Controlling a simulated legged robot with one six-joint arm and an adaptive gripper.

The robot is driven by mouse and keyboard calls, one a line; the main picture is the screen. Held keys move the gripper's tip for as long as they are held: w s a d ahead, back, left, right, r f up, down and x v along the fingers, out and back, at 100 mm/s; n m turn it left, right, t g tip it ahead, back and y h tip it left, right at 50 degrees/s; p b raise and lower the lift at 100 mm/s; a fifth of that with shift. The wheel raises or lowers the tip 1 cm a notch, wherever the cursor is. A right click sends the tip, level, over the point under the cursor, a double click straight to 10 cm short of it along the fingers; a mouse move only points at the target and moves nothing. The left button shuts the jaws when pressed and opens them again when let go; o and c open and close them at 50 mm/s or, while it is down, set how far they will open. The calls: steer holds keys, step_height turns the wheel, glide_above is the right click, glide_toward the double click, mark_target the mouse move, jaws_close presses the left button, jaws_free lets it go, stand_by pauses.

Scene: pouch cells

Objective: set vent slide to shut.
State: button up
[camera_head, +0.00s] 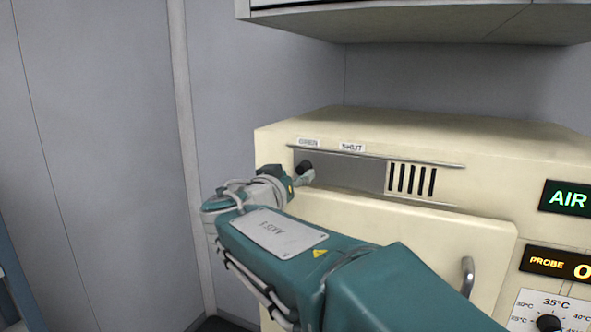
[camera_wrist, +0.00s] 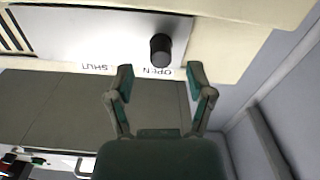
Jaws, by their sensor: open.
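The vent slide is a grey metal plate (camera_head: 350,173) set between two rails on the front of a cream cabinet. Its black knob (camera_head: 303,166) stands at the left end, under the OPEN label (camera_head: 308,142); the SHUT label (camera_head: 352,147) is to its right. Dark vent slots (camera_head: 411,180) show uncovered right of the plate. In the wrist view, which is upside down, the knob (camera_wrist: 160,49) is near the OPEN lettering. My gripper (camera_wrist: 160,78) is open and empty, its fingers spread wide on either side of the knob's line. The knob appears just beyond the fingertips; contact cannot be told.
The cream cabinet (camera_head: 530,150) has a door with a metal handle (camera_head: 468,277) below the slide. A green AIR display (camera_head: 567,198), an amber PROBE display (camera_head: 560,265) and a dial (camera_head: 549,322) are at right. A grey overhead unit (camera_head: 400,22) hangs above. Grey walls stand at left.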

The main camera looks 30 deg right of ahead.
mark_target(300, 171)
steer(key=x, duration=0.3)
steer(key=shift+w+d, duration=0.1)
steer(key=shift+w, duration=0.3)
steer(key=shift+d, duration=0.25)
jaws_close()
steer(key=s+d, duration=0.3)
steer(key=s, duration=0.2)
steer(key=s+d, duration=0.2)
steer(key=shift+s+d, duration=0.2)
steer(key=shift+d, duration=0.15)
jaws_free()
